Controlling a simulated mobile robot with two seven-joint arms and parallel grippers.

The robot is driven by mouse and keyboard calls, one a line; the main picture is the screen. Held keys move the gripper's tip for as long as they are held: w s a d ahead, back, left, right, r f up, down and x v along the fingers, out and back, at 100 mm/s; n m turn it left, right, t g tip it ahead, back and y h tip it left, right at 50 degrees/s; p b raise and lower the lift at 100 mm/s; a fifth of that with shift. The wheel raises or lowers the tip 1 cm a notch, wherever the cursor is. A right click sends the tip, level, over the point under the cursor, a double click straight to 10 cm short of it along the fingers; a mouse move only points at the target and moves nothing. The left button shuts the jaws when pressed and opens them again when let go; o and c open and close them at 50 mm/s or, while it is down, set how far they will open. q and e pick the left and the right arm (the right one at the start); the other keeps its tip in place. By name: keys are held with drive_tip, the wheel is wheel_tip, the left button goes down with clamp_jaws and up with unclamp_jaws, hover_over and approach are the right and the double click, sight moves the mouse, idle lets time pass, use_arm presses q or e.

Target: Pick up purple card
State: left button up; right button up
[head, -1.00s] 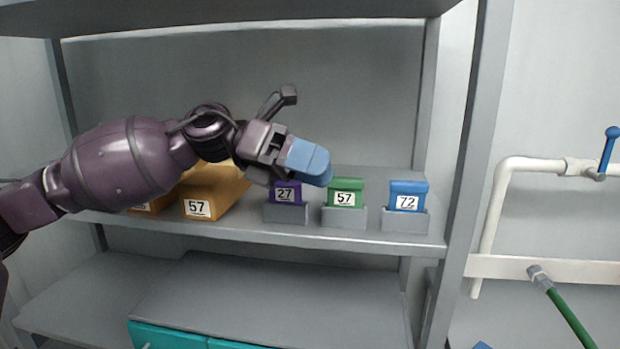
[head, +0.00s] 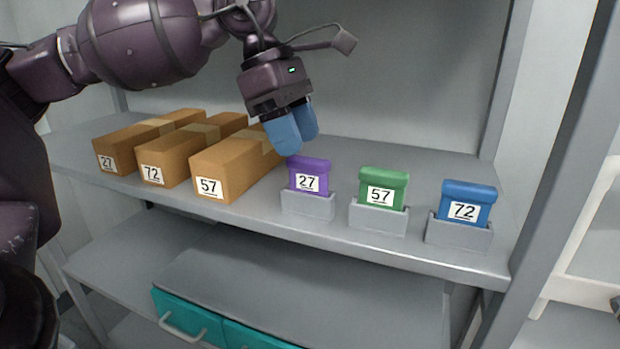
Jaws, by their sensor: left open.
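The purple card (head: 309,170), labelled 27, stands upright in a grey holder (head: 308,206) on the shelf. My left gripper (head: 292,133) has blue fingertips and points down, just above and slightly left of the purple card, with the fingers apart and nothing between them. The fingertips look close to the card's top edge; I cannot tell whether they touch it. My right gripper is not in view.
A green card (head: 383,182) labelled 57 and a blue card (head: 468,198) labelled 72 stand in holders to the right. Cardboard boxes (head: 225,170) lie to the left. A shelf post (head: 565,150) is at right. A teal drawer (head: 190,318) is below.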

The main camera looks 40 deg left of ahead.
sight(308, 158)
use_arm(q)
drive_tip(key=shift+x, duration=3.1)
drive_tip(key=shift+w, duration=0.2)
drive_tip(key=shift+c, duration=0.3)
clamp_jaws()
drive_tip(key=shift+r, duration=0.15)
